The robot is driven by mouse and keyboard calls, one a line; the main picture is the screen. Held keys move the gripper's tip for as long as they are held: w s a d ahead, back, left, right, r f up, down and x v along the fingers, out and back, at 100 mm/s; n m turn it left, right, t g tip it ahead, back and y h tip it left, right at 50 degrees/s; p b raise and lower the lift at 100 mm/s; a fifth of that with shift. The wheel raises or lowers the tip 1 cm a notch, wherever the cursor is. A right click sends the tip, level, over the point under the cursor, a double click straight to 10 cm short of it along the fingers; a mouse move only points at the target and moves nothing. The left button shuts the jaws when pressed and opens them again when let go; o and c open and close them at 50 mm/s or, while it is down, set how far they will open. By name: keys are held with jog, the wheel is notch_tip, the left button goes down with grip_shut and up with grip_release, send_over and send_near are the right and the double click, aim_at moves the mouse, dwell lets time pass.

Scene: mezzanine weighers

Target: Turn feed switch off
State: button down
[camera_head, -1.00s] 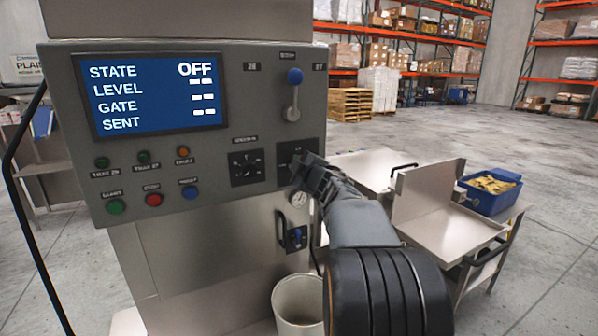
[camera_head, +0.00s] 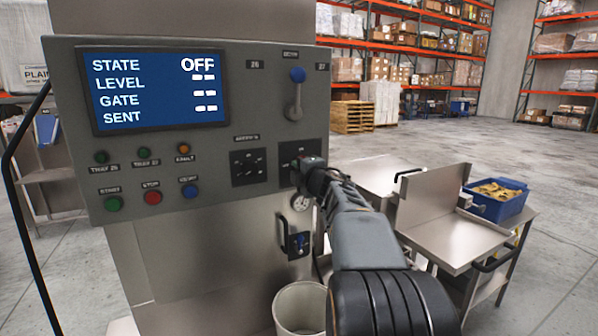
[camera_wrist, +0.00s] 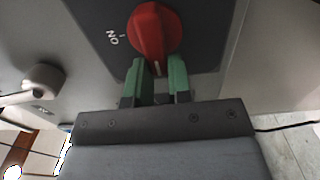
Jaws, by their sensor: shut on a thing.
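The feed switch is a red rotary knob (camera_wrist: 153,32) on a dark plate, seen in the wrist view with an "ON" mark to its left. In the head view my gripper (camera_head: 306,175) is at the right switch plate (camera_head: 300,149) of the grey control panel and hides the knob. The panel's screen (camera_head: 155,90) reads STATE OFF, with dashes for LEVEL, GATE and SENT.
A lever with a blue knob (camera_head: 297,76) is above my gripper. Another dial (camera_head: 249,163) and several coloured buttons are to the left. A steel cart with a blue crate (camera_head: 497,205) stands right.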

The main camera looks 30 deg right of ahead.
dwell(0.3)
jog(key=c, duration=1)
grip_release()
jog(key=shift+c, duration=0.2)
jog(key=s+a, duration=0.2)
jog(key=s, duration=1.1)
jog(key=shift+s+b, duration=0.3)
jog(key=shift+s, duration=0.05)
